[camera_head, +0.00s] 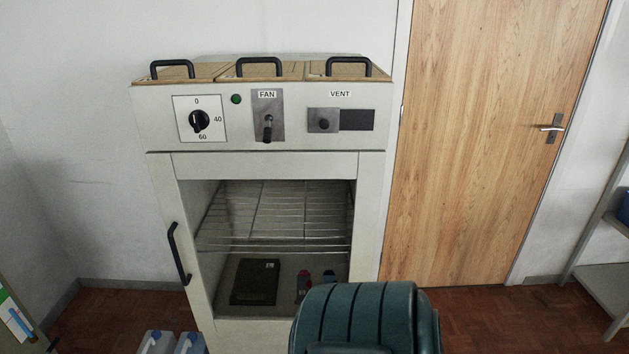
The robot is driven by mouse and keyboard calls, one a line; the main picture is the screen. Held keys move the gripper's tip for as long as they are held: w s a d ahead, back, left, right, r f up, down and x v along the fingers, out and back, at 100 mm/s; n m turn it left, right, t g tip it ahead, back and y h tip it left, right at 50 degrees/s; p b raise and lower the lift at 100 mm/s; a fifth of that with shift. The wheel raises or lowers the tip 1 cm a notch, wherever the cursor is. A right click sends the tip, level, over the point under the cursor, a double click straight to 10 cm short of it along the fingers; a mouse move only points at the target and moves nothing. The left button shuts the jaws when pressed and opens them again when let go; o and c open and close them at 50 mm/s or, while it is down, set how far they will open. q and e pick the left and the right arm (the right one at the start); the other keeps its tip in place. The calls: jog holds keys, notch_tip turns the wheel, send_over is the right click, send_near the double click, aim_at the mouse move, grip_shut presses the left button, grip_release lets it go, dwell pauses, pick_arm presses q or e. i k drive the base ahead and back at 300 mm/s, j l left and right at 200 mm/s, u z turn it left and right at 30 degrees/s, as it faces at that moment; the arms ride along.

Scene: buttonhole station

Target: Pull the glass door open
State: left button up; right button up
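The glass door (270,166) is on the front of a white cabinet (155,120), below its control panel. It has a pale frame around a clear pane and looks shut, flush with the cabinet front. Its black bar handle (174,255) stands upright, slightly tilted in the picture, on the door's left side. Through the pane I see wire racks (275,215), a dark flat box (255,282) and small red and dark items (304,286) on the floor inside. The door's lower right part is hidden. Neither of my grippers is in view.
The panel carries a dial (199,121), a fan switch (267,128) and a vent slider (323,124). Lids with black handles (261,67) are on top. White-and-blue containers (158,342) stand at lower left. A wooden door (480,140) and shelf (605,285) are right.

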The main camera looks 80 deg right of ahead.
aim_at(166, 168)
jog(key=l+z, duration=0.1)
jog(key=z, duration=1.85)
jog(key=i+l+u, duration=0.15)
jog(key=l, duration=0.15)
